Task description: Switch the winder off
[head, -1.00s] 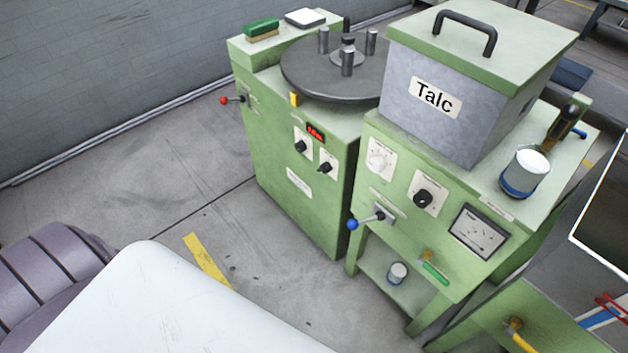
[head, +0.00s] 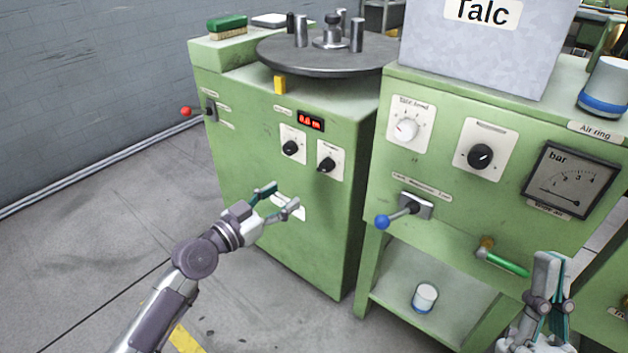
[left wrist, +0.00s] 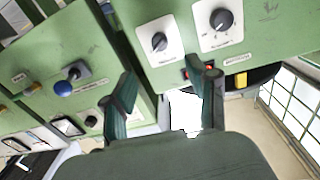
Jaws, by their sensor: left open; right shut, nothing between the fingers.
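The winder (head: 290,230) is a green cabinet with a dark round plate (head: 325,52) on top. Its front has a red display (head: 311,121), a left black knob (head: 290,148) and a right black knob (head: 326,165). A red-ball lever (head: 187,111) sticks out at its upper left. My left gripper (head: 283,196) is open and empty in front of the cabinet, below the knobs, hiding part of a white label. In the left wrist view, the two knobs (left wrist: 160,42) show beyond the open fingers (left wrist: 166,88). My right gripper (head: 550,265) is shut and empty at the lower right.
A second green cabinet (head: 455,140) stands close on the right, with a talc box (head: 485,45), a gauge (head: 570,181) and a protruding blue-ball lever (head: 383,221). A brush (head: 226,26) lies on the winder's top. Open floor (head: 85,240) lies at the left.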

